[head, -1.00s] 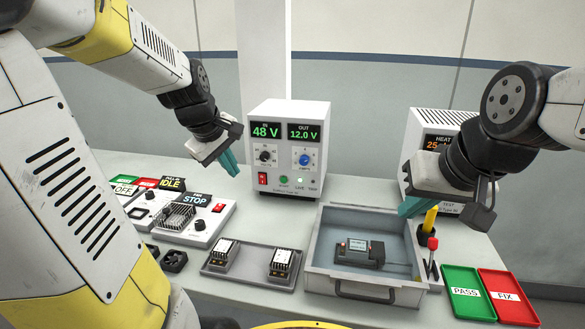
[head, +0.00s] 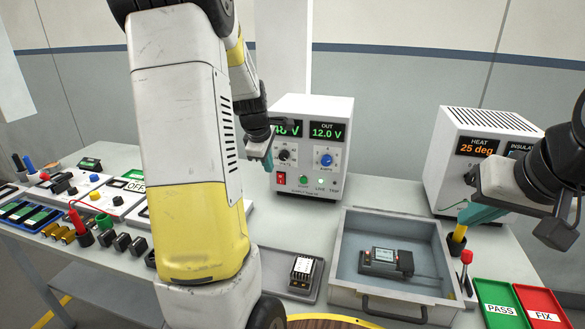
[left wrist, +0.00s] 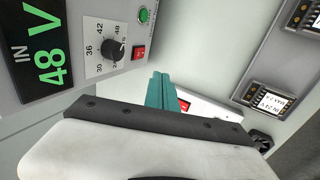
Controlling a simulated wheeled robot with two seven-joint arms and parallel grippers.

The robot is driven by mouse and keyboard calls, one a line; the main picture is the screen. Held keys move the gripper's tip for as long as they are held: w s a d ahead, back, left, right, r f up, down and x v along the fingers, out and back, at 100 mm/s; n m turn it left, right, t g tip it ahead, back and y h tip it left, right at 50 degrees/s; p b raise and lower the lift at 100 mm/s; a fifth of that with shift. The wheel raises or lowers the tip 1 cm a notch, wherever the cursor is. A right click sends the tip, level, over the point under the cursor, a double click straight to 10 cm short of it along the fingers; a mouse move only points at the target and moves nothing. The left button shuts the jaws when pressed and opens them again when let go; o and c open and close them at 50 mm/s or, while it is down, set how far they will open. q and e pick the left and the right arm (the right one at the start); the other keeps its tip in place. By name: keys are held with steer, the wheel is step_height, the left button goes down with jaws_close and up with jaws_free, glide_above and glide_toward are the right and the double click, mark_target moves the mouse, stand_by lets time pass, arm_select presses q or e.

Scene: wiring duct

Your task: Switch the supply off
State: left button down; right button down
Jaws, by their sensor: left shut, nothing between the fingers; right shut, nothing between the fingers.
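The supply (head: 334,165) is a white box at the middle back; its displays are lit, with 12.0 V under OUT. In the left wrist view its IN display (left wrist: 38,58) reads 48 V. Its red switch (head: 281,180) is at the lower left of the front panel and also shows in the left wrist view (left wrist: 139,53). A green button (head: 304,180) is beside it. My left gripper (head: 267,160) is shut and empty, just left of and above the switch; its teal fingers (left wrist: 161,92) look apart from it.
An open grey drawer-like tray (head: 385,290) holds a dark module (head: 386,260) in front of the supply. Green PASS (head: 500,300) and red FIX (head: 540,303) trays lie at right. My left arm hides the table's left middle.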

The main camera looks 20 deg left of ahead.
mark_target(279, 176)
arm_select(q)
steer(key=w+f, duration=0.8)
steer(key=shift+a, duration=0.2)
steer(key=shift+f, duration=0.1)
steer(key=shift+w, duration=0.3)
steer(key=shift+r, duration=0.25)
steer(key=shift+r, duration=0.65)
